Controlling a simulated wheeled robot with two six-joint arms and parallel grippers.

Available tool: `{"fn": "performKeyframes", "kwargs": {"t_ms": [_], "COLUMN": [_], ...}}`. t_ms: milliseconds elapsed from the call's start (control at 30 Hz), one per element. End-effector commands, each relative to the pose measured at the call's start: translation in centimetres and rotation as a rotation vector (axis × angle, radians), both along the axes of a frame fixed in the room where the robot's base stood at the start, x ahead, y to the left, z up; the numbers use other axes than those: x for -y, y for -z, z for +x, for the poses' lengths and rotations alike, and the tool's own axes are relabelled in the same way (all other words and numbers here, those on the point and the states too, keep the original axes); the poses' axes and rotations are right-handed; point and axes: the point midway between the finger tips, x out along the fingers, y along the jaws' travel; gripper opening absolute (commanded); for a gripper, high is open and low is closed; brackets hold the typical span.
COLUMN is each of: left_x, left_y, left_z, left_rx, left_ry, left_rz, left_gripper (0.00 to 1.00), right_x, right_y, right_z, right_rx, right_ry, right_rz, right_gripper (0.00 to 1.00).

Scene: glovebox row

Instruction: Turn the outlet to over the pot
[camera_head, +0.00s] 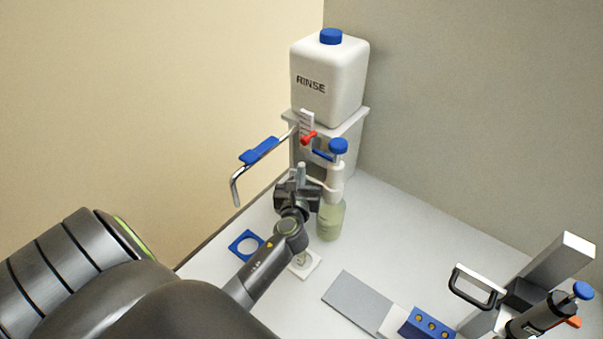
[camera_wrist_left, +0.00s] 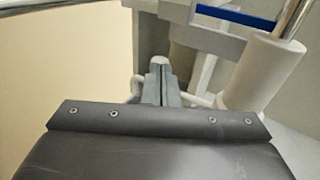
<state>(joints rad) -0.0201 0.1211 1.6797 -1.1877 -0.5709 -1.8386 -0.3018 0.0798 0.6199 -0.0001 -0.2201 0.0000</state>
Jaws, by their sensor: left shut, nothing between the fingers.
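The outlet looks to be the bent steel pipe (camera_head: 236,186) with a blue sleeve (camera_head: 259,151). It reaches left from the rinse stand, its end bent down over the left edge of the bench. The pot looks to be the pale green see-through vessel (camera_head: 331,221) below the white post with a blue knob (camera_head: 338,146). My left gripper (camera_head: 299,172) is shut and empty, just left of that post and above the vessel's left side. In the left wrist view its fingers (camera_wrist_left: 160,82) are together, with the white post (camera_wrist_left: 265,75) and a blue bar (camera_wrist_left: 236,15) beyond.
A white RINSE tank (camera_head: 328,85) sits on the stand, with a red tap (camera_head: 308,138) below. A grey plate (camera_head: 357,301), blue block (camera_head: 428,324) and black-handled device (camera_head: 478,286) stand right.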

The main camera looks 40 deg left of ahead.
Motion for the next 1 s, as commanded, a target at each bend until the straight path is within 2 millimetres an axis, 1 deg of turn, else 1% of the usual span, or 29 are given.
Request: {"fn": "performKeyframes", "kwargs": {"t_ms": [33, 300, 867, 1000], "left_x": [-0.15, -0.41, -0.49, -0.78], "left_y": [-0.12, 0.03, -0.02, -0.1], "left_z": [0.22, 0.9, 1.03, 1.0], "left_rx": [-0.002, 0.0, 0.001, 0.0], "left_ry": [0.01, 0.006, 0.004, 0.005], "left_rz": [0.001, 0.001, 0.002, 0.002], "left_gripper": [0.0, 0.0, 0.0, 0.0], "right_x": [-0.05, -0.22, -0.17, -0.16], "right_y": [-0.36, -0.63, -0.68, -0.89], "right_z": [0.02, 0.07, 0.19, 0.3], "right_rx": [0.0, 0.001, 0.002, 0.004], "right_ry": [0.0, 0.001, 0.001, -0.001], "right_rz": [0.001, 0.003, 0.002, 0.002], "right_gripper": [0.36, 0.36, 0.36, 0.36]}}
